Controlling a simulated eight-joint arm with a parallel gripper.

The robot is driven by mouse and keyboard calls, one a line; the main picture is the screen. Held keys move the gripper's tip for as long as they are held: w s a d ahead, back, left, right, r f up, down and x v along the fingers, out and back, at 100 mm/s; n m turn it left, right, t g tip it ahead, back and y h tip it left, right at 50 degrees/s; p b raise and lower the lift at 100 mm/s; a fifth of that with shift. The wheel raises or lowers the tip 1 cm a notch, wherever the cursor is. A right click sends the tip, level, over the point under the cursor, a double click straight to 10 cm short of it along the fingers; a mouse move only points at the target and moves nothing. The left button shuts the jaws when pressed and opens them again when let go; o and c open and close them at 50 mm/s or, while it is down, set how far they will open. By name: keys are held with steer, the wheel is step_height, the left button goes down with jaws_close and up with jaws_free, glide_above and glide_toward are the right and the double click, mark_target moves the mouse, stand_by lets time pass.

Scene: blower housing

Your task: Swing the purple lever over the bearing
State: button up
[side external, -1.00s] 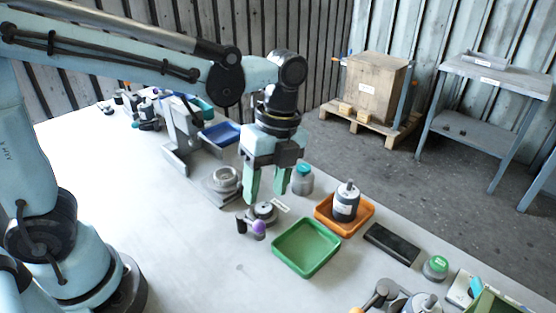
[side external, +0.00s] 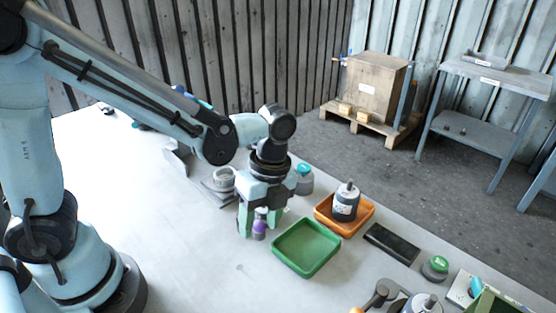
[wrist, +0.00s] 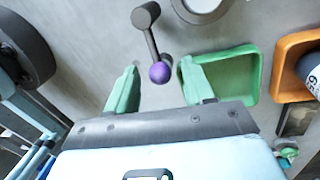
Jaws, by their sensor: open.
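The lever is a dark bar (wrist: 151,36) with a round purple knob (wrist: 160,72) at its end. In the wrist view it runs from a pivot at the top down to the knob. My gripper (wrist: 158,68) is open, one green finger on each side of the knob, with visible gaps. In the side view the purple knob (side external: 259,228) shows between the fingers of my gripper (side external: 259,233), low over the table. A grey ring (wrist: 203,12), apparently the bearing's seat, is cut off at the wrist view's top edge, right of the bar. The bearing is mostly hidden in the side view.
A green tray (side external: 285,264) lies empty close to the right of my gripper. An orange tray (side external: 322,218) holds a grey cylinder (side external: 346,203). A grey round part (side external: 224,178) stands behind. The table in front of my gripper is clear.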

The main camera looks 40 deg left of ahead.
jaws_close()
steer(key=shift+w, duration=0.1)
steer(key=n, duration=0.1)
steer(key=w+n, duration=0.1)
steer(key=n, duration=0.1)
steer(key=w+n, duration=0.1)
steer(key=shift+a+n+h, duration=0.3)
steer(key=shift+h, duration=0.1)
steer(key=n, duration=0.1)
steer(key=w+a+n, duration=0.1)
steer(key=n, duration=0.2)
steer(key=shift+w+a+n+h, duration=0.2)
steer(key=shift+w+n+h, duration=0.1)
steer(key=shift+w+h, duration=0.1)
steer(key=a+n, duration=0.1)
steer(key=n, duration=0.1)
steer(key=w+a+n+t, duration=0.1)
steer(key=n, duration=0.1)
steer(key=shift+h, duration=0.3)
steer(key=shift+w+a+n+t, duration=0.15)
steer(key=shift+a+n, duration=0.35)
steer(key=shift+n, duration=0.65)
steer(key=shift+a+n+t, duration=0.25)
steer(key=shift+a+n, duration=0.2)
steer(key=shift+n, duration=0.7)
